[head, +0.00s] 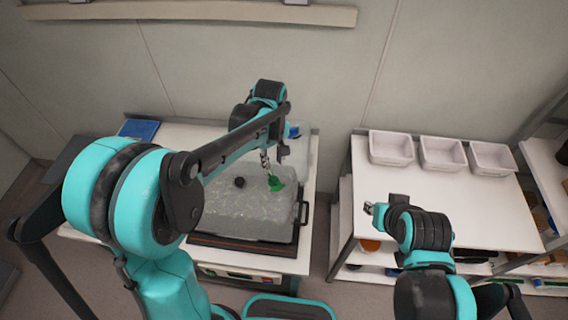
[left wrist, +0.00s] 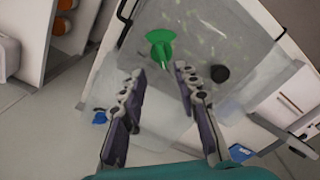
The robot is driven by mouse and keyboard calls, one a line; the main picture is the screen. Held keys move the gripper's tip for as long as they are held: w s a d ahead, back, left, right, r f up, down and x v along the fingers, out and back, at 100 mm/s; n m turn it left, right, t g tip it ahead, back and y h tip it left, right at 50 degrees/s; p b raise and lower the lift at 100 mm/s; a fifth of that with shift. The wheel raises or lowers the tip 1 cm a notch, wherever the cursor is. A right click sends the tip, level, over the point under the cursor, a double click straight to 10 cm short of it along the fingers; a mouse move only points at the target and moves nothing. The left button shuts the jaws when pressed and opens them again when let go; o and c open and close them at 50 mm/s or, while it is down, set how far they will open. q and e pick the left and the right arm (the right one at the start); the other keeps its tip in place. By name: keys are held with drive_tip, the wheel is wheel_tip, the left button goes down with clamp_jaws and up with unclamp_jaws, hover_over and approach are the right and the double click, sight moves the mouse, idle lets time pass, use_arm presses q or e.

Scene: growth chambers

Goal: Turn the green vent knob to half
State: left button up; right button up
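The green vent knob (head: 276,184) sits on top of a clear-lidded chamber (head: 225,212). In the left wrist view the green knob (left wrist: 160,45) shows a round base with a raised fin and lies just beyond the fingertips. My left gripper (head: 270,158) is above the chamber, close to the knob. In the left wrist view its two fingers (left wrist: 160,72) are spread apart with nothing between them. A black knob (head: 239,182) is on the same lid, left of the green one in the head view. My right gripper (head: 374,208) is over the right table; its fingers are too small to judge.
Three white bins (head: 441,154) stand along the back of the right table (head: 362,180). A blue item (head: 293,131) is behind the chamber, and a blue flat object (head: 138,130) lies at the left bench's back corner. A floor gap separates the bench and table.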

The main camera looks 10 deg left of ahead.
sight(273, 176)
use_arm(q)
wheel_tip(273, 176, down, 6)
drive_tip(key=shift+a+f+b, duration=0.1)
drive_tip(key=shift+f+b, duration=0.15)
drive_tip(key=shift+b, duration=0.55)
drive_tip(key=shift+s+f, duration=0.1)
drive_tip(key=shift+f, duration=0.3)
clamp_jaws()
